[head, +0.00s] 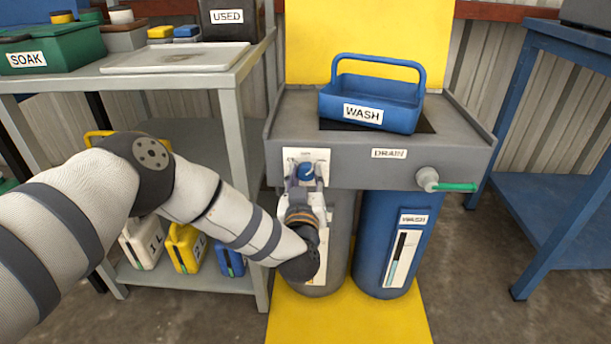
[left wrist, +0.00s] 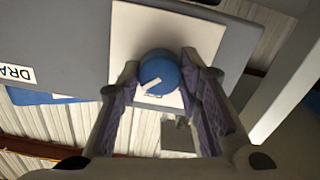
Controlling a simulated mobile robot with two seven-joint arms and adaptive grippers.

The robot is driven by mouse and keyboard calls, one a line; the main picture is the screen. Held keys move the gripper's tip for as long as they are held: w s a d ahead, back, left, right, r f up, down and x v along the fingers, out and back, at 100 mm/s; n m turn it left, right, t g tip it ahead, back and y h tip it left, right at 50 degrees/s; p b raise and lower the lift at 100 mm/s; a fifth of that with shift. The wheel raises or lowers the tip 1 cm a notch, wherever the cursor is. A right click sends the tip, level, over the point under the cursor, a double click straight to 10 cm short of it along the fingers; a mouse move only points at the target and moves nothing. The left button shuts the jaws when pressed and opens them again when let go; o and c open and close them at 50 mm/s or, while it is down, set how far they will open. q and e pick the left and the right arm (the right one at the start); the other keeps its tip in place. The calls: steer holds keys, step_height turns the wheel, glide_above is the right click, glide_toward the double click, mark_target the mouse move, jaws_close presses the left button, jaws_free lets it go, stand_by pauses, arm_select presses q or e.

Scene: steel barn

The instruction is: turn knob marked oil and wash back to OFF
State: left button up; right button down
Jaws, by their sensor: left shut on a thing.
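A blue knob (head: 306,172) sits on a white plate (head: 291,156) at the left of the grey sink unit's front. The plate's lettering is too small to read. In the left wrist view the knob (left wrist: 158,73) shows a pale pointer mark aimed toward the lower left. My left gripper (head: 306,184) is at the knob, with its two fingers (left wrist: 160,80) on either side of it, shut on it. The tank labelled WASH (head: 375,250) stands under the sink, with a level gauge on it. A second, grey tank (head: 340,240) is partly hidden behind my left arm. My right gripper is not in view.
A blue WASH basket (head: 372,95) stands on the sink unit (head: 455,150). A green-handled DRAIN valve (head: 450,186) sticks out at the front right. A grey shelf (head: 232,80) stands left, a blue table (head: 560,190) right.

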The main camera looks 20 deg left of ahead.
arm_select(q)
steer(key=n, duration=0.4)
steer(key=shift+n+p, duration=0.3)
steer(key=shift+p, duration=0.05)
steer(key=shift+n, duration=1.9)
steer(key=shift+d+f, duration=0.1)
steer(key=o, duration=1.2)
steer(key=shift+c, duration=0.2)
steer(key=v, duration=1.2)
steer(key=shift+r, duration=0.2)
